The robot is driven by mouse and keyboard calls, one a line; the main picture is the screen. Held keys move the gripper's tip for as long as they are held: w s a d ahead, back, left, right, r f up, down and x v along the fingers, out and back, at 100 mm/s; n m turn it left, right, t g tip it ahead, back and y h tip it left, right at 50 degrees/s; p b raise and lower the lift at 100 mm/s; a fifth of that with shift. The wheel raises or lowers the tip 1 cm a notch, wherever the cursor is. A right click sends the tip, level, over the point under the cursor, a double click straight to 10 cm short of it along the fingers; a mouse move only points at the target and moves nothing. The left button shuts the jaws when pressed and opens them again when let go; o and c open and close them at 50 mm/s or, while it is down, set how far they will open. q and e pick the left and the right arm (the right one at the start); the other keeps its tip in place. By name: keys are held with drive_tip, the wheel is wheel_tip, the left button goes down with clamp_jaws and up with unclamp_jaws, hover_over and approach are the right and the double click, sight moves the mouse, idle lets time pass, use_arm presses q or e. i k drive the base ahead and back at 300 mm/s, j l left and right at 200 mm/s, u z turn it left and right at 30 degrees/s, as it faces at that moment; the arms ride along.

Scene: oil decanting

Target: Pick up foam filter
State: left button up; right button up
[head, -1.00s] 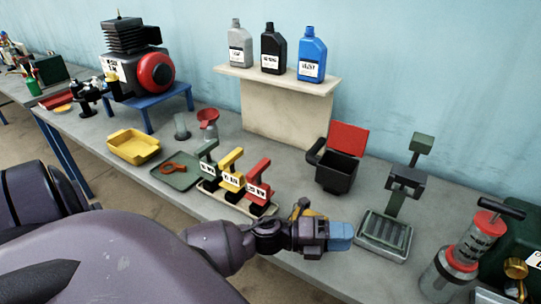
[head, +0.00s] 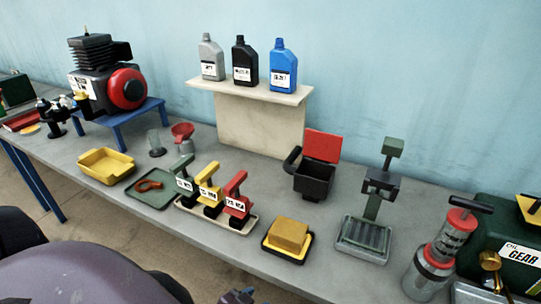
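A yellow-orange foam block (head: 289,234), which looks like the foam filter, sits on a small black and yellow tray (head: 284,254) near the front edge of the bench. Nothing holds it. A small dark piece (head: 238,297), apparently part of my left arm or gripper, shows at the bottom edge, below and left of the block and apart from it. Its fingers cannot be made out. My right gripper is not in view.
Right are a metal stand (head: 363,236) and a clear pump cylinder (head: 445,243). A black bin (head: 314,182) with a red lid is behind.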

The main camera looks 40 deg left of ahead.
sight(289, 235)
drive_tip(key=j+u, duration=0.1)
drive_tip(key=u, duration=0.85)
drive_tip(key=i+j+z, duration=0.1)
drive_tip(key=j+z, duration=0.2)
drive_tip(key=j, duration=1.2)
drive_tip(key=k+j+z, duration=0.1)
drive_tip(key=j+z, duration=0.25)
drive_tip(key=j, duration=1.1)
